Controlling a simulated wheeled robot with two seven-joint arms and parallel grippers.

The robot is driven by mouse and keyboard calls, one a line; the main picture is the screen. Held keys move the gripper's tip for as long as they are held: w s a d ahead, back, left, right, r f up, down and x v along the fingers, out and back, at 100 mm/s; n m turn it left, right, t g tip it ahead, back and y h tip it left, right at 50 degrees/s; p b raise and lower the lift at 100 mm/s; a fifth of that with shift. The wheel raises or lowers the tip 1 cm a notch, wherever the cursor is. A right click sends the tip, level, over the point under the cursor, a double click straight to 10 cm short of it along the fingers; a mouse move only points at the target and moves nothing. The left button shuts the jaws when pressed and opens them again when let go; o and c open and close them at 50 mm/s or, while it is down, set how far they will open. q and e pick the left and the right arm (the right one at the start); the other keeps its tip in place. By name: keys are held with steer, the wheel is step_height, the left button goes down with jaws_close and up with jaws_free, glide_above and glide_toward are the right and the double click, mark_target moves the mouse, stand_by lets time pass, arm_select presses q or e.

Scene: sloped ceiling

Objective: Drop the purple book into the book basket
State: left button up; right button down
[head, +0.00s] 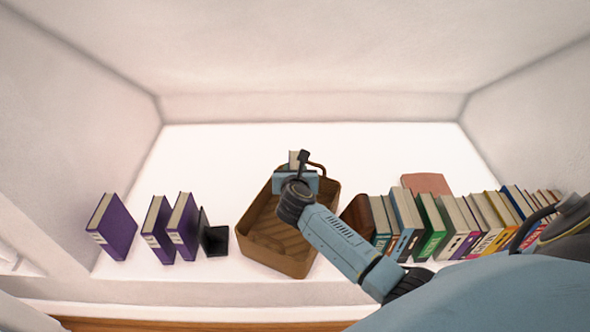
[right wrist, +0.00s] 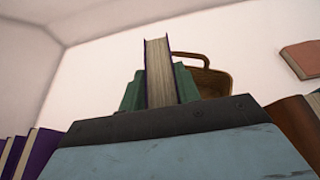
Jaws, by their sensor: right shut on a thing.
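My right gripper (head: 297,172) reaches over the far part of the book basket, and its two green fingers show in the right wrist view (right wrist: 160,93). It is shut on a purple book (right wrist: 158,70), which stands on end between the fingers with its pale page edges toward the wrist camera. In the head view only a small pale part of this book (head: 294,158) shows past the gripper. The book basket (head: 272,262) is brown, with a handle at its far end; the handle also shows in the right wrist view (right wrist: 205,62). My left gripper is not in view.
Several purple books stand at the left (head: 115,230), with a black bookend (head: 214,240) beside them. A row of mixed books (head: 450,225) stands right of the basket behind a brown bookend (head: 357,217). A reddish book (head: 427,183) lies behind the row. The shelf behind the basket is clear.

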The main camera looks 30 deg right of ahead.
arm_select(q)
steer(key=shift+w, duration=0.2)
arm_select(e)
steer(key=shift+r, duration=0.1)
steer(key=c, duration=0.9)
jaws_free()
steer(key=shift+s+f, duration=0.1)
steer(key=shift+f, duration=0.1)
steer(key=shift+a, duration=0.1)
steer(key=p+v, duration=0.1)
steer(key=v, duration=0.4)
steer(key=shift+r+p, duration=0.1)
steer(key=shift+p, duration=0.25)
arm_select(q)
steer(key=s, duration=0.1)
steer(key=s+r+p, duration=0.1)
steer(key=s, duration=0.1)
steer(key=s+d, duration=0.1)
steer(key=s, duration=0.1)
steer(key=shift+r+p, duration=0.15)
steer(key=shift+p, duration=0.2)
arm_select(e)
steer(key=v, duration=0.8)
steer(key=shift+s, duration=0.1)
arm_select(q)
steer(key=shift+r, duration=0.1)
